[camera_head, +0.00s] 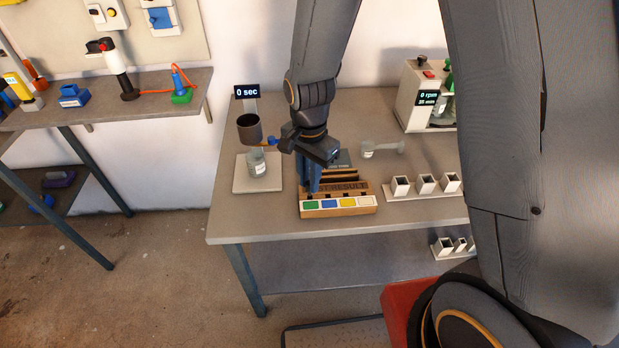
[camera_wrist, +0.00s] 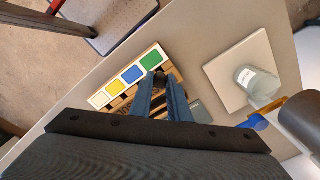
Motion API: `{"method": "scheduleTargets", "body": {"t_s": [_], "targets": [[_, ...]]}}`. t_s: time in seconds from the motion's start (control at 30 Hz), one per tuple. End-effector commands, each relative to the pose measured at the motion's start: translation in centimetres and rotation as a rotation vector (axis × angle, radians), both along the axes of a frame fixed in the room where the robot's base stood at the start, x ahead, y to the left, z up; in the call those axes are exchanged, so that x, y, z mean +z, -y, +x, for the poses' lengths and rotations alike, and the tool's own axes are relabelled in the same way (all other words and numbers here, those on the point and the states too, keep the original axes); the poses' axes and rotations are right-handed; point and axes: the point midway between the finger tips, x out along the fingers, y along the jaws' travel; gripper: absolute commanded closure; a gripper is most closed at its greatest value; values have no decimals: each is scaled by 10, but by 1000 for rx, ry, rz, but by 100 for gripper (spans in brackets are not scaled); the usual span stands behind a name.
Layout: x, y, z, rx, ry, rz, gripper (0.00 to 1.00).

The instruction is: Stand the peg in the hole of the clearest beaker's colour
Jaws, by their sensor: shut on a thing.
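My gripper (camera_wrist: 160,92) is shut on a small dark peg (camera_wrist: 160,79), whose end shows between the blue fingertips in the wrist view. The wooden result board (camera_head: 366,211) lies under the gripper, with green (camera_head: 310,205), blue (camera_head: 329,204), yellow (camera_head: 347,202) and white (camera_head: 365,201) patches along its front. In the wrist view the peg is beside the green patch (camera_wrist: 151,60), nearest the board's green end. Whether the peg touches the board or a hole cannot be told. The fingers hide part of the board. A labelled clear beaker (camera_head: 258,168) stands on a white pad.
A dark cup (camera_head: 249,129) with a blue handle hangs above the beaker, near a "0 sec" display (camera_head: 246,92). A clear vessel with a handle (camera_head: 368,151) lies behind the board. White square holders (camera_head: 425,184) stand right. A machine (camera_head: 417,96) stands at the back right.

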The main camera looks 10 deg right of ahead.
Motion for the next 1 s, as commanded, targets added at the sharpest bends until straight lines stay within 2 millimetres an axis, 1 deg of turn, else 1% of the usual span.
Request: {"method": "scheduleTargets", "body": {"t_s": [1.0], "targets": [[-24,0,0,0,-1,-1,100]]}}
